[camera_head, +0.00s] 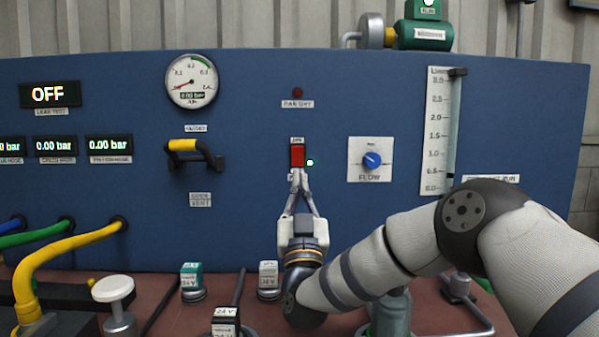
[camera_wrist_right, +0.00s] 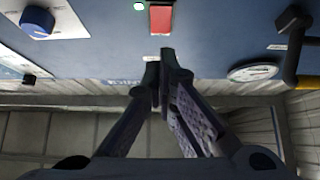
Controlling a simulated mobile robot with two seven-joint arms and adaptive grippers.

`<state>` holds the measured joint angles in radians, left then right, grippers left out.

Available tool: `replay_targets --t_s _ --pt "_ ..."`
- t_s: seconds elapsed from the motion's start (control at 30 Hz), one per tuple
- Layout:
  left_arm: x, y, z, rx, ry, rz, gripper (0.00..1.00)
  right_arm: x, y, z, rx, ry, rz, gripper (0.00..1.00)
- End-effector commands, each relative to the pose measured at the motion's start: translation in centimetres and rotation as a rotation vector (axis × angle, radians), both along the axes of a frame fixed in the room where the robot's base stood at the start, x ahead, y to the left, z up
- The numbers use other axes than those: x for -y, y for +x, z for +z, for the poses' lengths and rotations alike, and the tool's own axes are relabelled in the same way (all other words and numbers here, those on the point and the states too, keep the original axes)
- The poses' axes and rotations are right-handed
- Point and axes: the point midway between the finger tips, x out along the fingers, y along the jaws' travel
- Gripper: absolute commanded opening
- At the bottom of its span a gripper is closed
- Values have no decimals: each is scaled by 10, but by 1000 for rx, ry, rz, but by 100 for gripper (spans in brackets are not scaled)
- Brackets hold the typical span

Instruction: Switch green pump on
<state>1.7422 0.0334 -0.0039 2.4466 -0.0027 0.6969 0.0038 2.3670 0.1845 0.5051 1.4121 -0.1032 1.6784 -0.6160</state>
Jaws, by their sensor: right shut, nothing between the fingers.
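A red rocker switch (camera_head: 297,156) sits on the blue panel, with a small label above it. A small pale green light (camera_head: 310,162) glows just to its right. The switch also shows at the top of the right wrist view (camera_wrist_right: 161,18). My right gripper (camera_head: 298,178) is shut and empty, with its fingertips just below the switch; I cannot tell if they touch it. Its fingers point up toward the switch in the wrist view (camera_wrist_right: 158,72). The green pump (camera_head: 427,36) stands at the panel's top right, with a pale light on top. My left gripper is not in view.
A blue flow knob (camera_head: 372,160) is right of the switch. A yellow-handled valve (camera_head: 185,146) and a round gauge (camera_head: 192,80) are to the left. Terminals, hoses and a white knob (camera_head: 113,289) crowd the brown bench. A dark red lamp (camera_head: 297,93) is above the switch.

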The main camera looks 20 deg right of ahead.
Motion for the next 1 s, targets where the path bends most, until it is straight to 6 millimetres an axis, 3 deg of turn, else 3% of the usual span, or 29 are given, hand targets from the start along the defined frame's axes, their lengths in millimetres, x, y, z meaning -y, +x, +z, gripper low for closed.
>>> replay_targets --t_s 0.1,0.33,1.0 --pt "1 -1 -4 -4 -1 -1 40 -4 -15 -28 -9 -2 -1 0" --pt "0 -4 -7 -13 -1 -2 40 -10 -37 -55 -5 0 -1 0" --pt "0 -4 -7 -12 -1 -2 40 -11 -41 -58 -2 0 -3 0"
